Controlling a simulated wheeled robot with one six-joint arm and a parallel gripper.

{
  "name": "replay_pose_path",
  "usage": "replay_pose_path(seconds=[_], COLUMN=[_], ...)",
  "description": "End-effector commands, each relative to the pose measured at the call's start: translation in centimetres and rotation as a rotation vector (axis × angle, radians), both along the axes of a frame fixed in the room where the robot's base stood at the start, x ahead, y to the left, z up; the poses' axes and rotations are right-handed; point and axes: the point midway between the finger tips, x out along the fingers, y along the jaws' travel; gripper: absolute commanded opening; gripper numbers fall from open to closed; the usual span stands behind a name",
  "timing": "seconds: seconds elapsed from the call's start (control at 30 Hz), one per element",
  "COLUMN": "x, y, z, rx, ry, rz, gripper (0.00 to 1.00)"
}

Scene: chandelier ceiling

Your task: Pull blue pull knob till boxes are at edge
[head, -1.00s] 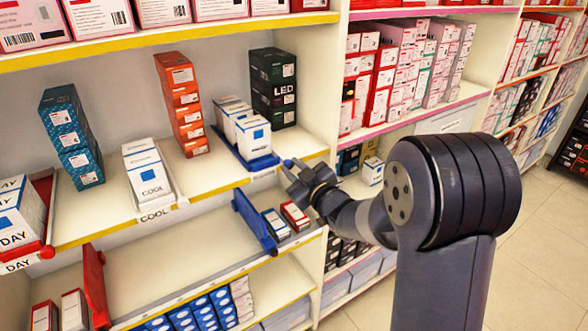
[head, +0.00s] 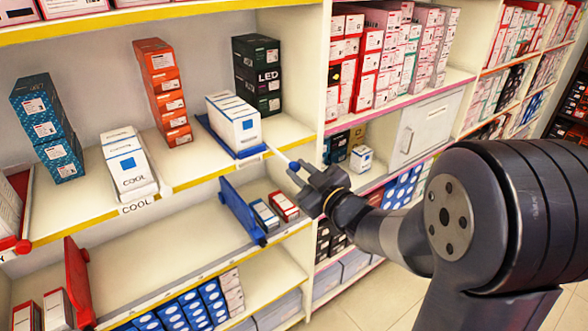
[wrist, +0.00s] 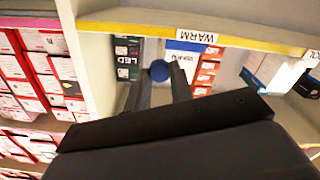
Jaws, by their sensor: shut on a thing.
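The white boxes with blue squares (head: 236,117) stand in a close row in a blue tray (head: 236,152) on the middle shelf. The front box is near the shelf's yellow front edge. A thin pale rod (head: 279,155) runs out from the tray front to the blue pull knob (head: 294,166). My gripper (head: 303,171) is shut on the knob, out in front of the shelf. In the wrist view, the round blue knob (wrist: 159,71) sits between my two fingers (wrist: 158,82), with a white box front (wrist: 183,62) behind it.
Black LED boxes (head: 257,72) stand behind the tray, an orange stack (head: 162,92) and white COOL boxes (head: 127,163) to its left. A white upright panel (head: 321,50) bounds the shelf on the right. A blue divider (head: 241,211) stands on the shelf below. Floor shows at the lower right.

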Motion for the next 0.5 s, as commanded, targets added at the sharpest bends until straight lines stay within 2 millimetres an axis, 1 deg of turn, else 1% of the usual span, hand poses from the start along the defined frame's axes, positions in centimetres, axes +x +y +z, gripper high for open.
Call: replay_pose_path(seconds=[0.23,0.27,0.5], x=[0.00,0.00,0.00], y=[0.00,0.01,0.03], z=[0.03,0.04,0.02], rx=[0.001,0.001,0.001], ry=[0.000,0.000,0.000], rz=[0.000,0.000,0.000], gripper=[0.00,0.23,0.43])
